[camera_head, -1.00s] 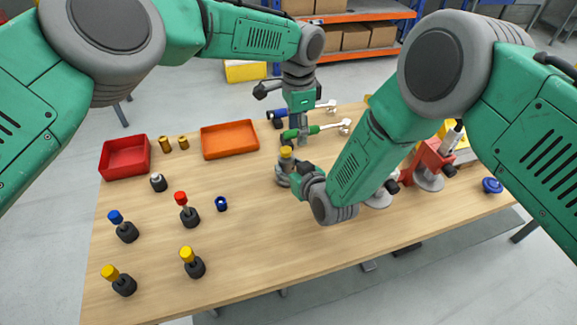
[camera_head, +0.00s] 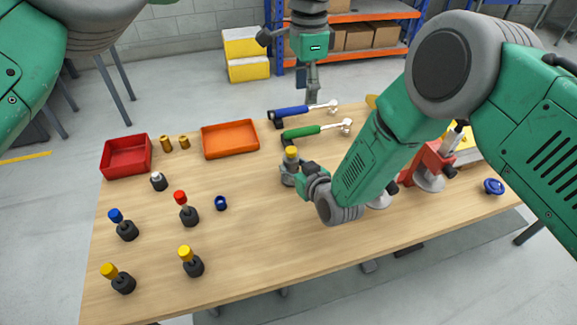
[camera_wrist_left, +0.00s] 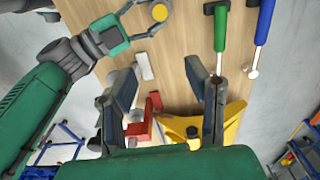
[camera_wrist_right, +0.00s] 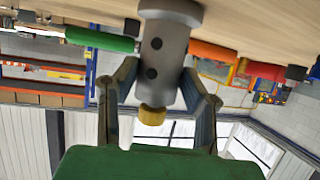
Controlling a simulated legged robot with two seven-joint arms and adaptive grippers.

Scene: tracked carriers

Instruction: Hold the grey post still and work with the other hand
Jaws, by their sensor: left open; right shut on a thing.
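The grey post (camera_head: 289,176) stands upright on the table with a yellow cap (camera_head: 291,151) on top. In the right wrist view the post (camera_wrist_right: 161,55) has dark round holes and sits between the fingers. My right gripper (camera_head: 302,175) is shut around the post from the right; its arm hides part of the table. My left gripper (camera_head: 312,80) is open and empty, raised beyond the back edge, fingers down. In the left wrist view its fingers (camera_wrist_left: 157,80) are spread, with the capped post (camera_wrist_left: 160,13) further off at the top.
Green-handled (camera_head: 302,131) and blue-handled (camera_head: 291,112) tools lie behind the post. An orange tray (camera_head: 230,138), a red bin (camera_head: 126,155) and two brass pieces stand back left. A red clamp-like fixture (camera_head: 432,163) stands right.

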